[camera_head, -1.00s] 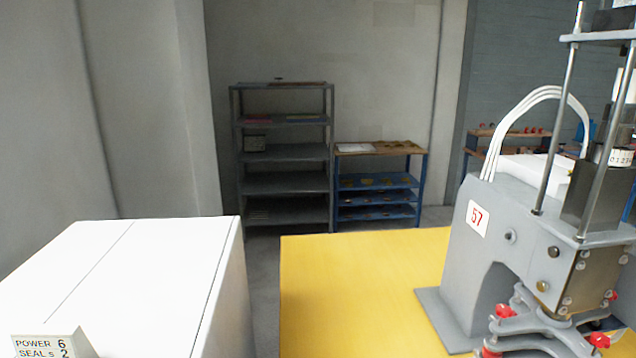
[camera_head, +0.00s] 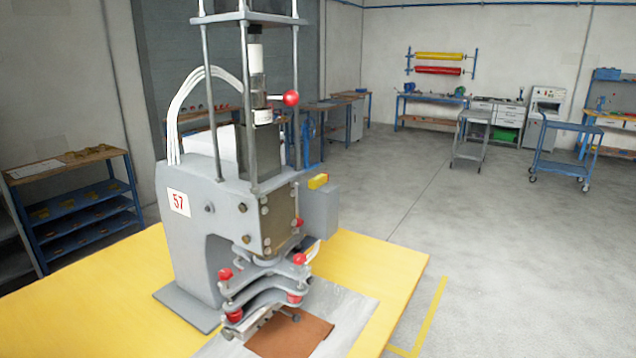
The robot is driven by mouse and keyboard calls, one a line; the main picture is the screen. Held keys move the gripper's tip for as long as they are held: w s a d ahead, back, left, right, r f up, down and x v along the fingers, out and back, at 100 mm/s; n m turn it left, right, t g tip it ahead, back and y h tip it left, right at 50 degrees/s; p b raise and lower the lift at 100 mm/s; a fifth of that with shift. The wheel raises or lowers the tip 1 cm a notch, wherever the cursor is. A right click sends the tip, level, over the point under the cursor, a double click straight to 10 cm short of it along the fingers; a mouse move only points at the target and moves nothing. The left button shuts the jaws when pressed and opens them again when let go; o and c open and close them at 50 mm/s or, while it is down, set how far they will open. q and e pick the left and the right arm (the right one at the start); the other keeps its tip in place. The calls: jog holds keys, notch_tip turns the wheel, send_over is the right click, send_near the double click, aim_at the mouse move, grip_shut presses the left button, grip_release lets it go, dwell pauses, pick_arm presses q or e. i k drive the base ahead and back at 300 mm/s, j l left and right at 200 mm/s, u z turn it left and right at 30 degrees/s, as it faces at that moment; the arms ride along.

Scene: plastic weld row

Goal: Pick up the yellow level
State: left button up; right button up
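A small yellow block (camera_head: 318,181) sits on top of the grey box (camera_head: 321,208) at the right side of the welding machine; it may be the yellow level, but it is too small to be sure. The grey welding machine (camera_head: 190,235) is marked 57 and stands on a yellow table (camera_head: 385,262). Neither of my grippers shows in the head view.
A brown sheet (camera_head: 290,335) lies on a grey plate in front of the machine. Blue-framed shelves (camera_head: 85,215) stand at the left. Two carts (camera_head: 565,150) and workbenches stand at the back right. The floor (camera_head: 520,260) right of the table is clear.

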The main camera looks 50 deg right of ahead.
aim_at(314, 183)
jog(key=z, duration=1.7)
jog(key=i+l, duration=0.15)
jog(key=l, duration=0.3)
jog(key=i+l+u, duration=0.15)
jog(key=l, duration=0.25)
jog(key=i+l+u, duration=0.4)
jog(key=l, duration=0.65)
jog(key=i+l+u, duration=0.1)
jog(key=l+u, duration=0.3)
jog(key=l, duration=0.65)
jog(key=l+u, duration=0.35)
jog(key=l, duration=0.75)
